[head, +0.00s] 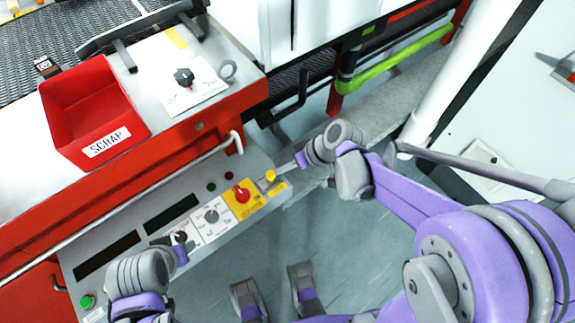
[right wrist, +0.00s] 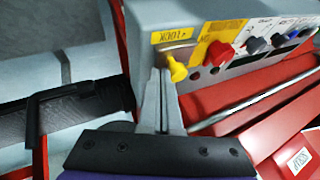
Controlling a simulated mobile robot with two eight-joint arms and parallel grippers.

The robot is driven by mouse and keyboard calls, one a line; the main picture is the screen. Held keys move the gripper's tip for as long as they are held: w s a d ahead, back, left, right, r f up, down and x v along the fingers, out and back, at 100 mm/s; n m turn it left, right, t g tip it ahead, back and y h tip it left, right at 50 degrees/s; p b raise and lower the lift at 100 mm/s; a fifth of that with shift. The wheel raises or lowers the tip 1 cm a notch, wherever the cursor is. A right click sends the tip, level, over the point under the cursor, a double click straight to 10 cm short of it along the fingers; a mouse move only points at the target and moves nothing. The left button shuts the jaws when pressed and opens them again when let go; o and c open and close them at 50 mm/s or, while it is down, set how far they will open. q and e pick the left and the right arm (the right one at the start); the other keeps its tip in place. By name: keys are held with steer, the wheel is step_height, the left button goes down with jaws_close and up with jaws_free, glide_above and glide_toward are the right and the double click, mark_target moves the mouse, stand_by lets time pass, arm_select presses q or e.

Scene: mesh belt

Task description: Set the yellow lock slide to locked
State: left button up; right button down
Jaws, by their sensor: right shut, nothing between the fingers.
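The yellow lock slide knob (head: 271,176) sits at the right end of the grey control panel, in a slot beside a yellow label. In the right wrist view the yellow knob (right wrist: 177,70) stands out from its slotted plate under the LOCK label (right wrist: 172,36). My right gripper (head: 284,170) is shut and empty, its fingertips right beside the knob. In the right wrist view its fingers (right wrist: 163,75) are together just left of the knob; whether they touch it I cannot tell. My left gripper (head: 181,252) is by a black knob at the panel's left part; its fingers are unclear.
A red rotary knob (head: 242,194) on a yellow plate and a grey selector (head: 211,215) sit beside the slide. A handrail (head: 120,206) runs behind the panel. A red scrap bin (head: 92,112) stands beyond.

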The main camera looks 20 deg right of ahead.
mark_target(261, 183)
steer(key=a, duration=0.2)
steer(key=s+a, duration=0.1)
steer(key=shift+s+a, duration=0.2)
steer(key=shift+a, duration=0.2)
steer(key=shift+s+a, duration=0.1)
